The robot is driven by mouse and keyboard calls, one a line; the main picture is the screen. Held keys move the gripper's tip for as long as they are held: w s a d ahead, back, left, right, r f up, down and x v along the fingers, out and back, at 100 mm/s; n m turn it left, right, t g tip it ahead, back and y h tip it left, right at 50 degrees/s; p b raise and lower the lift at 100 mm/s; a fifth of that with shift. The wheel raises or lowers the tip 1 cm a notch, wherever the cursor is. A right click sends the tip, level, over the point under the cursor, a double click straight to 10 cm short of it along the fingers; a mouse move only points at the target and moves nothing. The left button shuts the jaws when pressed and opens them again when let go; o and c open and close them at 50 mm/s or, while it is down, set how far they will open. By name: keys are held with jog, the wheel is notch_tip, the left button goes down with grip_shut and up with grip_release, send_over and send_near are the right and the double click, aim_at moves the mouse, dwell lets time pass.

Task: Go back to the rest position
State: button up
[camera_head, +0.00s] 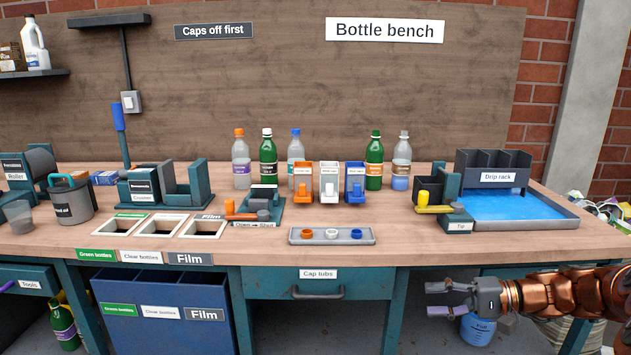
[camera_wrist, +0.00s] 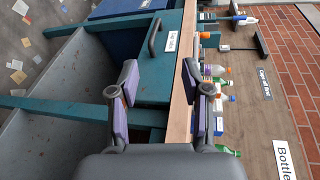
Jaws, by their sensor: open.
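My gripper (camera_head: 448,299) is at the lower right in the head view, in front of the bench and below its top. My copper-coloured arm reaches in from the right edge. The gripper (camera_wrist: 160,95) also shows in the wrist view, its two purple-padded fingers spread apart with nothing between them. In the wrist view the bench appears turned on its side, with the Cap tubs drawer (camera_wrist: 160,55) beyond the fingers. In the head view that drawer (camera_head: 318,283) is shut, to the left of my gripper.
Several bottles stand along the back of the bench (camera_head: 420,240). A cap tray (camera_head: 332,241) lies near the front edge. A drip rack (camera_head: 525,207) with blue water is at the right. A blue bucket (camera_head: 478,328) is below my gripper. A blue bin (camera_head: 160,335) is at the lower left.

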jog(key=s+a+r+n+g+h+p, duration=0.2)
jog(key=s+a+r+g+h+p, duration=0.1)
jog(key=s+a+r+p, duration=0.45)
jog(key=s+a+r+n+g+h+p, duration=0.1)
jog(key=s+a+r+g+h+p, duration=0.35)
jog(key=s+a, duration=0.5)
jog(key=s+d+r+h+p, duration=0.2)
jog(key=s+d+p, duration=0.1)
jog(key=s, duration=0.3)
jog(key=s+d+r+t+h+p, duration=0.1)
jog(key=s+d+r+h+p, duration=0.2)
jog(key=s, duration=0.3)
jog(key=s+d+r+n+t+h+p, duration=0.1)
jog(key=s+d+r+h+p, duration=0.1)
jog(key=s+p, duration=0.3)
jog(key=shift+s+d+r+h, duration=0.3)
jog(key=shift+s+d+h, duration=0.05)
jog(key=shift+s+d, duration=0.1)
jog(key=shift+c, duration=0.2)
jog(key=shift+c, duration=0.4)
jog(key=shift+d, duration=0.1)
